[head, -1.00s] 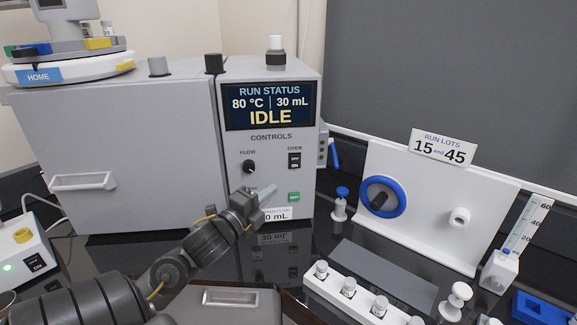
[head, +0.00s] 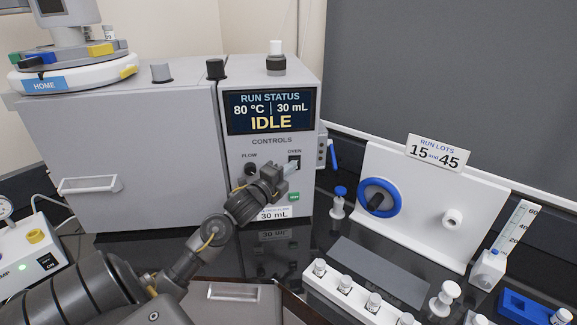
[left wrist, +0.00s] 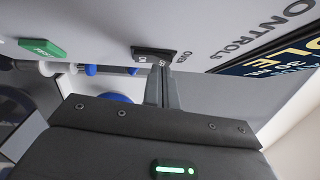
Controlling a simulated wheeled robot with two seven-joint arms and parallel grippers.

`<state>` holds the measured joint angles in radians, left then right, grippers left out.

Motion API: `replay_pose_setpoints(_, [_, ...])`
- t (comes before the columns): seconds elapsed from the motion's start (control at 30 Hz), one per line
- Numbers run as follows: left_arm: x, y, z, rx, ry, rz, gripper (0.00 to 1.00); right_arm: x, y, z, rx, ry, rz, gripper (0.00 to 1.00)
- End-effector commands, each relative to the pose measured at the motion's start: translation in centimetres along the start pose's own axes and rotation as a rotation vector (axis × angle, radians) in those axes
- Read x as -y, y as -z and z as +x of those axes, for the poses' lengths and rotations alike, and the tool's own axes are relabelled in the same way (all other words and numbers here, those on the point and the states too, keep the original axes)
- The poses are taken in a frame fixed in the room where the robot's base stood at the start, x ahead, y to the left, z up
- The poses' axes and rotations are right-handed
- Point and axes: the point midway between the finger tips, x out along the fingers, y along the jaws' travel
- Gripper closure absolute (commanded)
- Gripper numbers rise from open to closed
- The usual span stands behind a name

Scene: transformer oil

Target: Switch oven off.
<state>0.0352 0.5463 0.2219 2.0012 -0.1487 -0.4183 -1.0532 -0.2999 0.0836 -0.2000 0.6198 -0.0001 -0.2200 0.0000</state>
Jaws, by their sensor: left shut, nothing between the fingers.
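The oven (head: 130,140) is a large grey cabinet with a control panel on its right side. Its display (head: 268,110) reads RUN STATUS, 80 °C, 30 mL, IDLE. The black oven switch (head: 295,158) sits under the OVEN label, partly hidden by my fingers; its setting cannot be told. My left gripper (head: 291,168) is shut and empty, with its fingertips right at the switch. In the left wrist view the fingertips (left wrist: 161,70) reach to the switch (left wrist: 150,53), touching it or very close. My right gripper is not in view.
The black flow knob (head: 250,169) is left of the gripper, and a green button (head: 294,197) is just below it. A white panel with a blue ring (head: 380,197) stands to the right. A vial rack (head: 352,297) stands in front on the dark bench.

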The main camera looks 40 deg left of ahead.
Motion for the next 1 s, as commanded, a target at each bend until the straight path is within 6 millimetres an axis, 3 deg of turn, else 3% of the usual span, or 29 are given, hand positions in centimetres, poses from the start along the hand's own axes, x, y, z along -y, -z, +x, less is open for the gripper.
replay_pose_setpoints(0.67, [0.3,-0.1,0.2,0.001,0.001,0.0,1.0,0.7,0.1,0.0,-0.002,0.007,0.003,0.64])
replay_pose_setpoints(0.9, [1.2,3.3,-1.2,-0.015,0.001,-0.004,1.0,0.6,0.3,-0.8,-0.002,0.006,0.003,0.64])
replay_pose_setpoints(1.0, [0.9,3.4,-3.5,-0.015,0.001,0.004,1.0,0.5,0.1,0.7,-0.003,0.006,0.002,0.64])
